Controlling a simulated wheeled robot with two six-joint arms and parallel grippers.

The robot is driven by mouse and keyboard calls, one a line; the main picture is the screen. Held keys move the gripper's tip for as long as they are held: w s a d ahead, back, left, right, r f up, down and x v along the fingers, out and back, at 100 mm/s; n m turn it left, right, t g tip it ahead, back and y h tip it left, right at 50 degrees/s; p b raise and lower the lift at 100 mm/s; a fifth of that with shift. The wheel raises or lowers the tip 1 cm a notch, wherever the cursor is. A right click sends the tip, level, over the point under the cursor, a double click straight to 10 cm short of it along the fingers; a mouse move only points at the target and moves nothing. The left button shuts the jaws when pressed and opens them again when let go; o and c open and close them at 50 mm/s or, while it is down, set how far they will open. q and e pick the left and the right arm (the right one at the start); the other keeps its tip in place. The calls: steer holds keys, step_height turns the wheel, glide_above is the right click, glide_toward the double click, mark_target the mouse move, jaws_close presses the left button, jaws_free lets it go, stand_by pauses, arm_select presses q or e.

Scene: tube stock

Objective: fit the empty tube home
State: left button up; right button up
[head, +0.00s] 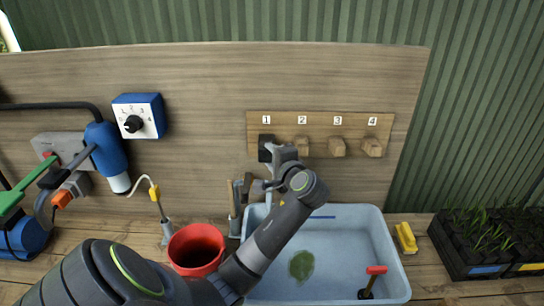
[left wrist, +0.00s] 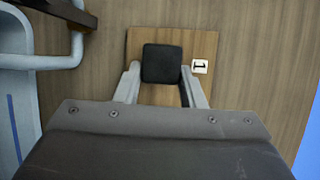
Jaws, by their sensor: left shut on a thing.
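My left gripper (head: 272,155) is at the wooden strip (head: 320,126) on the back board, below the label 1. It is shut on a black square-faced block (head: 265,146), whose face (left wrist: 162,63) shows between the two fingers in the left wrist view. The block is at the strip; how it joins the strip is hidden. Wooden knobs stand under label 2 (head: 301,146), label 3 (head: 337,147) and label 4 (head: 373,147). I cannot tell which thing is the empty tube. My right gripper is not in view.
A yellow block (head: 406,238) and seedling trays (head: 470,250) are at right. A dial box (head: 138,115) and blue device (head: 106,150) are left.

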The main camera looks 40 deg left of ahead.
arm_select(q)
steer(key=shift+f+p, duration=0.1)
steer(key=shift+p, duration=0.6)
stand_by(1.6)
stand_by(0.5)
steer(key=o, duration=1)
steer(key=shift+w+a+f, duration=0.15)
steer(key=shift+a, duration=0.05)
steer(key=shift+o, duration=0.2)
steer(key=shift+d, duration=0.1)
